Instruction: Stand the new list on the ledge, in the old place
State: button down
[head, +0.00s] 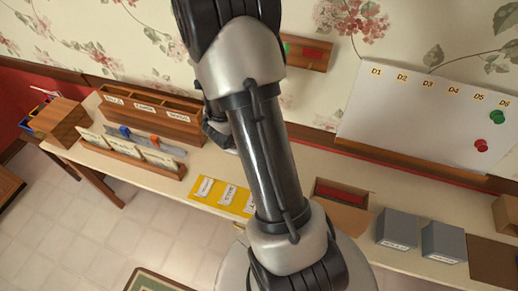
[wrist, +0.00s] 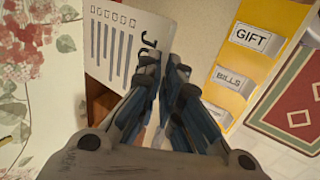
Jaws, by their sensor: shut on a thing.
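My gripper (wrist: 163,68) shows in the wrist view with its fingers close together, shut on the white list (wrist: 110,42). The list is a flat card with printed lines, small marks along its top and a large letter "J" near the fingertips. Its edge by the fingers is partly hidden. In the head view my own arm hides most of the gripper and the list. A small wooden ledge (head: 316,66) is on the wallpapered wall, right of my arm, with red and green pieces on it. I cannot tell whether its part behind my arm is bare.
A long table (head: 310,165) runs along the wall. A wooden sorter (head: 150,118), a rack of cards (head: 130,150) and a yellow labelled strip (head: 205,190) are left of my arm. Grey boxes (head: 398,230) stand right. A whiteboard (head: 420,120) with magnets is against the wall.

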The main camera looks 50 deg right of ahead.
notch_tip(320, 180, down, 15)
jog(key=b, duration=1.1)
jog(key=shift+b, duration=0.3)
jog(key=shift+f+b, duration=1.05)
jog(key=shift+f, duration=1.35)
jog(key=c, duration=1.8)
grip_release()
jog(key=shift+f+b, duration=0.1)
jog(key=shift+b, duration=0.2)
